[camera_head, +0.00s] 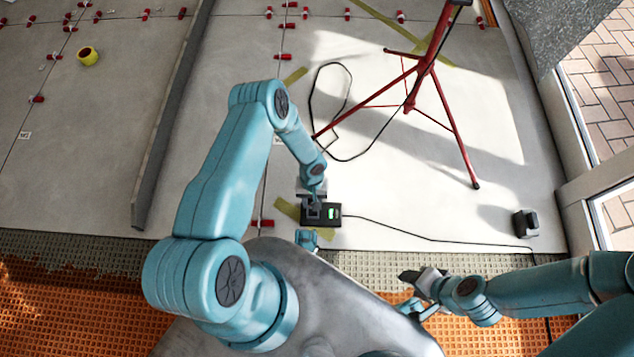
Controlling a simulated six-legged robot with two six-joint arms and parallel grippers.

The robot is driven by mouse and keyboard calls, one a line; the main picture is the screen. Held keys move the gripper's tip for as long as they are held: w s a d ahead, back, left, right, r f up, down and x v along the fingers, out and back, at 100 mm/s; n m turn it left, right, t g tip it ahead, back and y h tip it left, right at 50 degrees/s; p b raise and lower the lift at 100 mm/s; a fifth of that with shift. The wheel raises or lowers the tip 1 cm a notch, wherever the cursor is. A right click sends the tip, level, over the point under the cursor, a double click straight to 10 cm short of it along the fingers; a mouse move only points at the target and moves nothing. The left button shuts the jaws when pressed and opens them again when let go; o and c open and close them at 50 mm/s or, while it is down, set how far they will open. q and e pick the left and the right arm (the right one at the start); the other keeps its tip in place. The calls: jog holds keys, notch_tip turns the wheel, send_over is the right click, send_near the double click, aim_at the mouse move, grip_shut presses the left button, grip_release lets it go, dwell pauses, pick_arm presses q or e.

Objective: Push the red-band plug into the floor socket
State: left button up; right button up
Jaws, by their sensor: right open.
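A black box with a lit green panel (332,213) sits on the grey floor near the tile edge; I cannot tell if it is the floor socket. My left gripper (313,203) points down at the left part of this box, and its fingers blend with the dark shape there. I cannot make out a red-band plug; it may be hidden at that gripper. My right gripper (414,288) is open and apart from the box, low over the orange-and-tan matting at the lower right.
A red tripod (421,72) stands behind, with a looping black cable. Another black cable (430,238) runs right from the box, passing below a small black block (525,223). A grey bar (172,120) lies at left. Red tile clips (287,56) dot the floor.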

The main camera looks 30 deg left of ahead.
pick_arm(q)
jog(key=shift+w+a+b+x, duration=0.1)
jog(key=shift+w+b+x, duration=0.05)
jog(key=shift+b+x, duration=0.65)
jog(key=shift+w+a+b+x, duration=0.1)
jog(key=shift+w+b+x, duration=0.05)
jog(key=shift+b+x, duration=0.6)
jog(key=shift+w+a+b+x, duration=0.15)
jog(key=shift+b+x, duration=0.4)
jog(key=shift+x, duration=0.4)
jog(key=shift+f, duration=0.1)
jog(key=shift+w+b+x, duration=0.1)
jog(key=shift+b+x, duration=0.5)
jog(key=shift+x, duration=0.05)
jog(key=shift+w+b+x, duration=0.15)
jog(key=shift+b+x, duration=0.4)
jog(key=shift+x, duration=0.15)
dwell(0.6)
jog(key=shift+a, duration=0.1)
jog(key=o, duration=1.1)
